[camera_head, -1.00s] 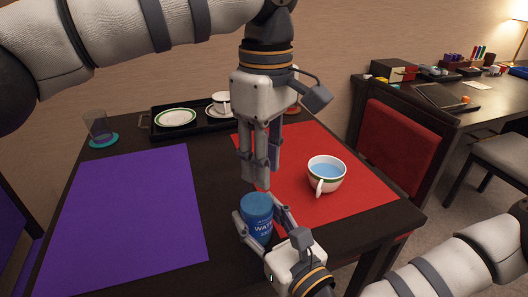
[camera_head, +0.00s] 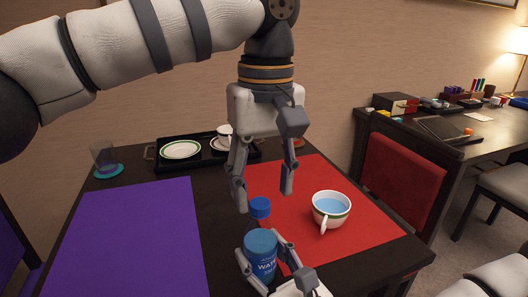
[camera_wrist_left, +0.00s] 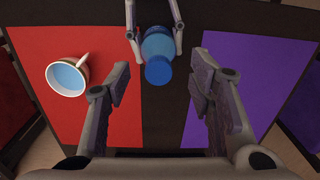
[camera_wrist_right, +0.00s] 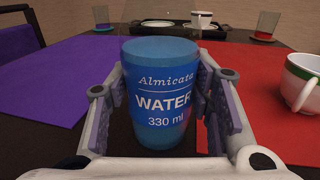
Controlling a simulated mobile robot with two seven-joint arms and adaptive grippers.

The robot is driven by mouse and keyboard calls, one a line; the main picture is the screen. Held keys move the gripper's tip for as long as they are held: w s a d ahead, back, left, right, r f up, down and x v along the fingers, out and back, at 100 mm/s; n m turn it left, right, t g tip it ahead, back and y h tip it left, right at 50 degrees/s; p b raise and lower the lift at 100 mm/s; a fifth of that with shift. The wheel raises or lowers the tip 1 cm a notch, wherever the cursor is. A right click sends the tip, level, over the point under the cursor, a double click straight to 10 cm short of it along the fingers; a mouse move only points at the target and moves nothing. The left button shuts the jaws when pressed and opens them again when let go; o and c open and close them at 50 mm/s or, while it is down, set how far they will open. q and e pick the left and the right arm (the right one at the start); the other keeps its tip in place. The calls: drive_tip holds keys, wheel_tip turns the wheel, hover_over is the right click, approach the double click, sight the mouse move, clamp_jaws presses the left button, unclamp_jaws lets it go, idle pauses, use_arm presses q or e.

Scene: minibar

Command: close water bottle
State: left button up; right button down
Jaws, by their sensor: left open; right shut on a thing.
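The blue water bottle (camera_head: 262,257) stands upright at the table's near edge, labelled WATER in the right wrist view (camera_wrist_right: 163,100). My right gripper (camera_head: 268,270) is shut around its sides. A bright blue cap (camera_head: 260,208) shows just above and apart from the bottle in the head view. In the left wrist view the cap (camera_wrist_left: 158,70) overlaps the bottle (camera_wrist_left: 158,45). I cannot tell whether it is in the air or on the table. My left gripper (camera_head: 264,197) is open and empty above, its fingers spread on either side of the cap's position.
A white cup (camera_head: 331,208) with blue liquid stands on the red mat (camera_head: 290,185), right of the bottle. A purple mat (camera_head: 130,240) lies left. A black tray (camera_head: 205,157) with dishes and a glass (camera_head: 103,157) on a coaster are at the back.

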use_arm(q)
wheel_tip(320, 180, up, 9)
drive_tip(key=shift+d, duration=0.1)
use_arm(e)
drive_tip(key=c, duration=0.7)
unclamp_jaws()
drive_tip(key=v, duration=1.2)
